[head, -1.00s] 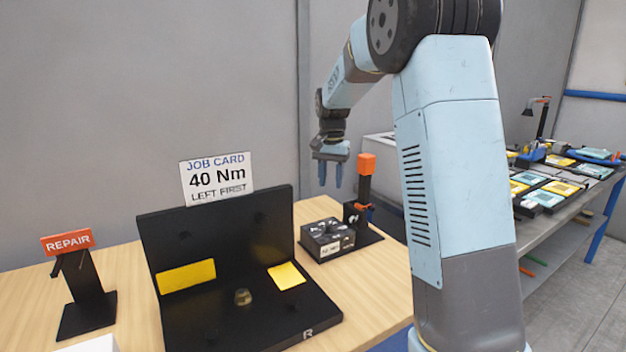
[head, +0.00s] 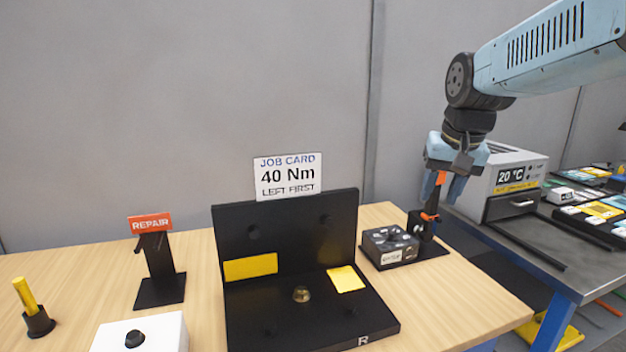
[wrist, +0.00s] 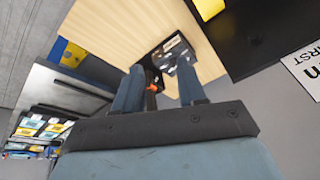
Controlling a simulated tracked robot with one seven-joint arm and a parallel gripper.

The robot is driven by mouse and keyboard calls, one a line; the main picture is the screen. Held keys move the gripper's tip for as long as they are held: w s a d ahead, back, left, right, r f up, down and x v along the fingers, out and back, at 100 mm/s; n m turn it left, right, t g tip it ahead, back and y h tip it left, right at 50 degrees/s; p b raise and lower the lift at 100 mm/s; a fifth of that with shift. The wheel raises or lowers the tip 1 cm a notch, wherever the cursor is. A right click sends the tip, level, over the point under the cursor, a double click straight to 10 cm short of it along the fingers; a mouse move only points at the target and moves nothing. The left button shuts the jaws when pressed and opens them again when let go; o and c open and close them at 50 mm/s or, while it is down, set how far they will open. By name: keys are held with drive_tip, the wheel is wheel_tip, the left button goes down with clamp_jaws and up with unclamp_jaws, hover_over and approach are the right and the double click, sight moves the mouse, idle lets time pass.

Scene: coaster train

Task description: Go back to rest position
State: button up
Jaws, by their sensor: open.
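My gripper (head: 448,187) is open at the right of the head view, fingers pointing down. It is in front of or around the upper part of an orange-topped tool (head: 432,207) in a black stand; I cannot tell whether it touches it. In the wrist view, my gripper's two fingers (wrist: 160,88) are spread apart, and part of the orange tool (wrist: 154,87) shows between them. A dark box (head: 390,246) with round sockets on top sits just left of the stand. No marker of the rest position is in view.
A black fixture (head: 290,319) with yellow patches stands mid-table under a job card (head: 288,176). A REPAIR stand (head: 160,270), a white box with a black knob (head: 140,334) and a yellow-handled item (head: 27,296) are at left. A grey 20 °C unit (head: 513,180) stands right of my gripper.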

drive_tip(key=s+f+n+t, duration=0.2)
drive_tip(key=s+f, duration=0.1)
drive_tip(key=s, duration=0.9)
drive_tip(key=shift+s+a+f, duration=0.15)
drive_tip(key=shift+s+a, duration=0.1)
drive_tip(key=shift+s, duration=0.15)
